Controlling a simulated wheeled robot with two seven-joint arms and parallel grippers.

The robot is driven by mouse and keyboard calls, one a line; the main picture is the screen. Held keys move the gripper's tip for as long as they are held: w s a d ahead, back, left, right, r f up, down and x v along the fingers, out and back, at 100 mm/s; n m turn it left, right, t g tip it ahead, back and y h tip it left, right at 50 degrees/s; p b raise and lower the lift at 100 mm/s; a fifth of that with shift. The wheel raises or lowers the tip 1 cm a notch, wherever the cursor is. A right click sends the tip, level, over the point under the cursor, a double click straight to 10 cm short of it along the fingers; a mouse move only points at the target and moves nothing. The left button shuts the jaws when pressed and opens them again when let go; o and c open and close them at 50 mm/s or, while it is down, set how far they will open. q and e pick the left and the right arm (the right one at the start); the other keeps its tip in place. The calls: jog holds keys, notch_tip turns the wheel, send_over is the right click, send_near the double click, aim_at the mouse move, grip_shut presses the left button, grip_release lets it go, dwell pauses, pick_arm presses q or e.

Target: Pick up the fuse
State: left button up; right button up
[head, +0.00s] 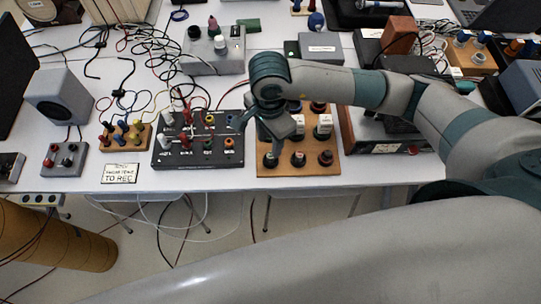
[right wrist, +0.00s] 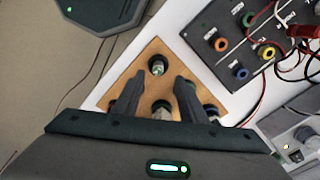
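A wooden board (head: 262,168) on the table bears several dark round holders and two white-labelled parts. In the right wrist view, the board (right wrist: 128,72) lies under my right gripper. A small pale, glassy piece (right wrist: 157,67) sits upright in a dark round holder just beyond the fingertips; it may be the fuse, but it is too small to be sure. My right gripper (right wrist: 158,82) is open, its fingers apart with nothing gripped between them. In the head view, my right gripper (head: 274,130) points down over the board's left part, hiding some of it. My left gripper is not seen.
A black panel (head: 198,152) with coloured sockets and plugged leads stands close left of the board. A grey device (head: 385,140) stands close on its right. Cables (head: 160,60) tangle behind. The table's front edge is near, with a small sign (head: 120,174) at left.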

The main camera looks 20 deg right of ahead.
aim_at(270, 155)
jog(key=shift+s+f+p, duration=0.1)
jog(key=shift+f+p, duration=0.2)
jog(key=shift+p, duration=0.05)
jog(key=f+p, duration=0.1)
jog(key=f, duration=0.2)
jog(key=shift+s+f+p, duration=0.2)
jog(key=shift+f+p, duration=0.2)
jog(key=shift+f, duration=0.35)
jog(key=shift+w, duration=0.1)
jog(key=shift+c, duration=0.3)
grip_shut()
